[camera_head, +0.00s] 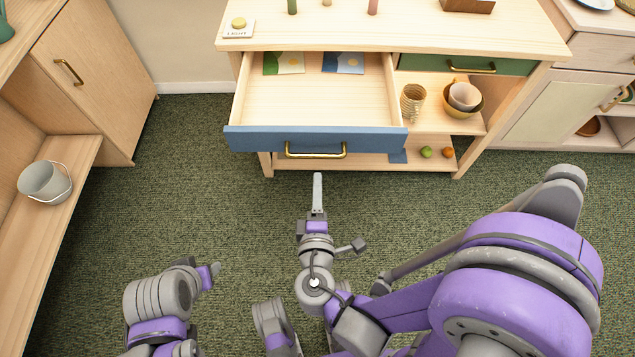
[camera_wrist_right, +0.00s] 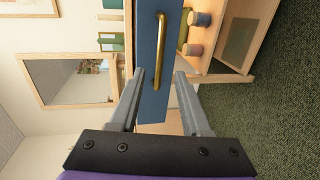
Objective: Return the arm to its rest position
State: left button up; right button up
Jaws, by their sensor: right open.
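My right gripper (camera_head: 317,182) is in the middle of the head view, just in front of the open blue drawer (camera_head: 255,140). In the right wrist view its two fingers (camera_wrist_right: 158,90) are spread with nothing between them. The drawer's gold handle (camera_head: 316,151) appears ahead of the fingers, and it also shows in the right wrist view (camera_wrist_right: 159,50). In the head view a gap of carpet shows between the fingertips and the handle. Part of my left arm (camera_head: 160,300) is at the lower left; its jaws cannot be made out clearly.
The drawer juts from the wooden cabinet (camera_head: 400,35), with two colourful packets at its back. Stacked bowls (camera_head: 462,98) stand on a shelf to its right. A grey bucket (camera_head: 45,182) stands on the left shelf. Green carpet (camera_head: 200,190) is clear between the furniture.

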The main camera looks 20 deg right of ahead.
dwell(0.4)
jog(key=s+d+f+m+g, duration=0.5)
jog(key=s+d+m+g, duration=0.1)
jog(key=d+m+g, duration=0.35)
jog(key=s+a+r+m+y, duration=0.1)
jog(key=s+r+m+y, duration=0.1)
jog(key=s+m+y, duration=0.3)
pick_arm(q)
notch_tip(320, 180, up, 19)
jog(key=w+p, duration=0.2)
jog(key=p, duration=1.5)
jog(key=shift+t, duration=0.4)
pick_arm(e)
jog(key=w+r, duration=0.3)
jog(key=r, duration=1.6)
jog(key=shift+h, duration=0.4)
pick_arm(q)
jog(key=shift+s, duration=0.15)
pick_arm(e)
jog(key=shift+s+a, duration=0.1)
